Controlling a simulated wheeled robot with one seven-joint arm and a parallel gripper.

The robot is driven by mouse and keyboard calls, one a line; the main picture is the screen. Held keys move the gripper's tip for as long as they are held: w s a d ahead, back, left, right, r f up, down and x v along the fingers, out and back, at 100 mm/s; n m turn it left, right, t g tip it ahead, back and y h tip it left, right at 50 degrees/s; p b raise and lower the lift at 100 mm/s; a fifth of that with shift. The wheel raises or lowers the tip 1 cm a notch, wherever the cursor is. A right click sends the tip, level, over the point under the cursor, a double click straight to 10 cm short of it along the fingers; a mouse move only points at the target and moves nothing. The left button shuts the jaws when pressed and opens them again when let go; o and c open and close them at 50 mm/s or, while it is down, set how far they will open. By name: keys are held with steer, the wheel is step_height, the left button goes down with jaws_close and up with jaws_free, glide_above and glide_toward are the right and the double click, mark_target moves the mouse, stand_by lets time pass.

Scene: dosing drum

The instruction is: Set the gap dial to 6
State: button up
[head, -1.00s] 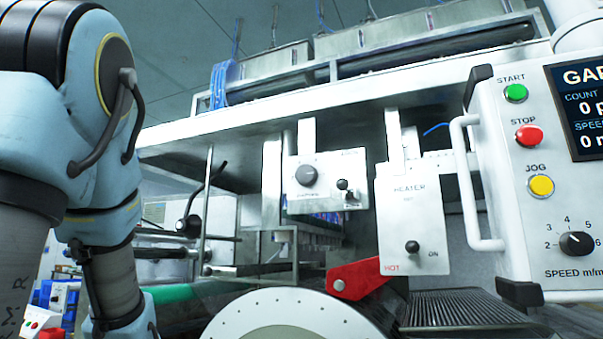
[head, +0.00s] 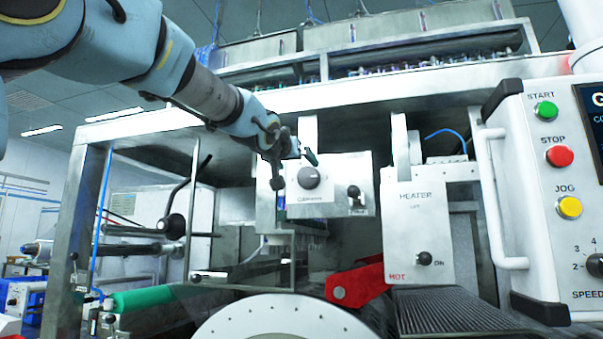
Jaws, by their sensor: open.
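A round dark grey knob (head: 309,178), apparently the gap dial, sits on a small white box (head: 338,203) under the machine's overhang. Its markings are too small to read, so its setting cannot be told. A small black toggle (head: 354,192) is on the same box, right of the knob. My gripper (head: 295,170) is at the box's upper left, beside the knob. Its fingers are apart, one above the knob and one to its left. They hold nothing, and I cannot tell whether they touch the box.
A white heater box (head: 419,225) hangs to the right. A white control panel (head: 540,200) with coloured buttons and a handle (head: 490,200) stands at the far right. A red arm (head: 358,283) and a pale drum (head: 285,318) lie below. A steel post stands left.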

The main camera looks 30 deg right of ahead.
mark_target(305, 176)
steer(key=p+x, duration=0.1)
steer(key=x, duration=0.8)
steer(key=shift+w+d+f, duration=0.1)
steer(key=shift+w+d, duration=0.15)
steer(key=shift+w, duration=0.1)
steer(key=shift+c, duration=0.2)
steer(key=c, duration=1.1)
steer(key=shift+f, duration=0.1)
steer(key=n+b, duration=0.4)
steer(key=n, duration=0.1)
steer(key=shift+w+f, duration=0.1)
steer(key=shift+f, duration=0.1)
steer(key=n+b, duration=0.2)
steer(key=n, duration=0.1)
steer(key=shift+a, duration=0.1)
steer(key=shift+w+n+b, duration=0.1)
steer(key=shift+n+b, duration=0.35)
steer(key=shift+n, duration=1.25)
steer(key=shift+a+n, duration=0.1)
steer(key=shift+n, duration=0.2)
steer(key=shift+c, duration=0.2)
